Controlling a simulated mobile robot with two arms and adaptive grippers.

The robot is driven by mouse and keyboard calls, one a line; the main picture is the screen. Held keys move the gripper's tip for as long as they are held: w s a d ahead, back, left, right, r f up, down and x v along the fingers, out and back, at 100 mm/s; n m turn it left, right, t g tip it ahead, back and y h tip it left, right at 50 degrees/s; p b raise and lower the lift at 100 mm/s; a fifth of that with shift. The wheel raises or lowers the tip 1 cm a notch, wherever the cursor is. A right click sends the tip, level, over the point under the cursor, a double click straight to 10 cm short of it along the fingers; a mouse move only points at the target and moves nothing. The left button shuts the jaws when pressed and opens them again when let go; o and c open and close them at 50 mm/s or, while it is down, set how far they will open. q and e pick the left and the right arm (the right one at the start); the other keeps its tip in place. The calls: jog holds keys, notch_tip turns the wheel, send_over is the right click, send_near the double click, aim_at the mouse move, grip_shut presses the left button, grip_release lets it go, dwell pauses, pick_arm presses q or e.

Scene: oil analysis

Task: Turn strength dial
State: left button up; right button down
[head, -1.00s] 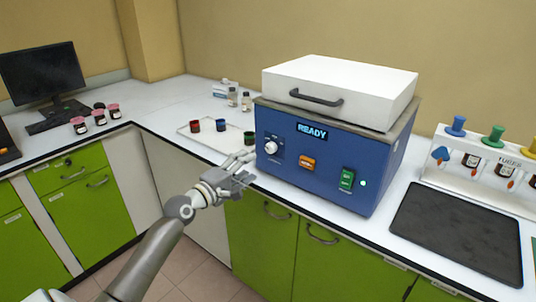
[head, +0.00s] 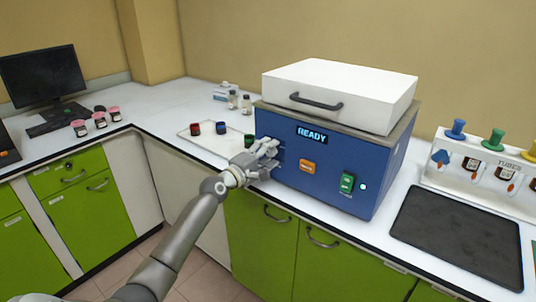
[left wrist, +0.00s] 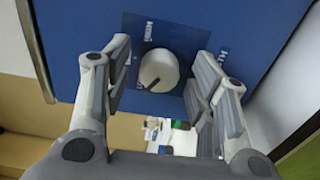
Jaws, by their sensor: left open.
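The strength dial (left wrist: 158,70) is a round white knob with a dark pointer line, on a dark panel of the blue machine (head: 336,176). In the left wrist view it sits between the two fingers of my open left gripper (left wrist: 160,80), with a gap on each side. In the head view my left gripper (head: 265,150) is at the left part of the machine's front and hides the dial. The display (head: 312,134) reads READY. My right gripper is not in view.
The machine has an orange button (head: 307,167), a green switch (head: 347,183) and a white lid (head: 340,88) with a dark handle. A tray (head: 184,134) with small coloured cups is to the left. A dark mat (head: 458,236) and a tube rack (head: 480,180) are to the right.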

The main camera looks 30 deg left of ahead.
pick_arm(q)
jog(key=shift+c, duration=0.3)
jog(key=c, duration=1)
